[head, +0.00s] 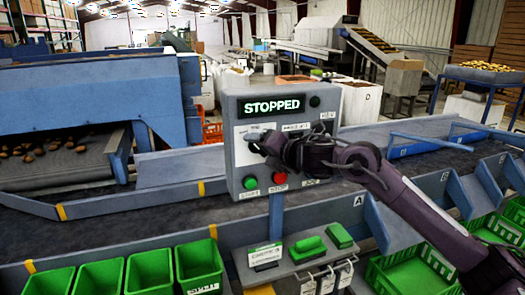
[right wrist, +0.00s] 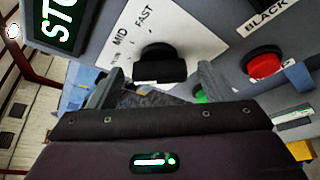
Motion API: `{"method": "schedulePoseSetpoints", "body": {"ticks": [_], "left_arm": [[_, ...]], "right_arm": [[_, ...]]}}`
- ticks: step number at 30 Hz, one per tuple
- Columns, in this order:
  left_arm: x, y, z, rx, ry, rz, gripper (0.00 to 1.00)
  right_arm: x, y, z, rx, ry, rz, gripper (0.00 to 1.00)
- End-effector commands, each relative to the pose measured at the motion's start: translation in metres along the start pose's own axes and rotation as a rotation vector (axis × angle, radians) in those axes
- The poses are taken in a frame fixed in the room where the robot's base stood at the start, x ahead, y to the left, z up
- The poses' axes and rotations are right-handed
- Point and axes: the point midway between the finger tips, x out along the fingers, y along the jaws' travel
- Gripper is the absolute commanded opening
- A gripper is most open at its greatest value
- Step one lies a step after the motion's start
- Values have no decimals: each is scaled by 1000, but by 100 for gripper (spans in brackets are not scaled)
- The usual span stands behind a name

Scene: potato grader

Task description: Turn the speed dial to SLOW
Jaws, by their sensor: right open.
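The grey control box (head: 232,103) stands at the centre of the head view, with its display (head: 273,106) reading STOPPED. The black speed dial (right wrist: 160,64) sits on a white plate (right wrist: 104,55) in the right wrist view; MID and FAST are readable, and a third label is too small to read. I cannot tell where the dial points. My right gripper (right wrist: 157,88) is open, one finger toward each side of the dial; contact cannot be told. In the head view the right gripper (head: 262,143) covers most of the dial area. My left gripper is not in view.
Below the dial are a green button (head: 250,182) and a red button (head: 280,179). A red button (right wrist: 264,62) is close to the right finger in the wrist view. A dark conveyor belt (head: 130,225) and several green crates (head: 150,270) lie in front.

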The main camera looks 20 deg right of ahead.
Motion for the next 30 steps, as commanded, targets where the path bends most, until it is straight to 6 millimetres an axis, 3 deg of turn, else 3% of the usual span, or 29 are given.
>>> {"method": "schedulePoseSetpoints", "body": {"ticks": [13,30], "left_arm": [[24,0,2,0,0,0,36],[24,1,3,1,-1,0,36]], "right_arm": [[-66,-3,-1,-3,-1,-3,75],[-74,-1,-2,1,2,-2,75]]}}
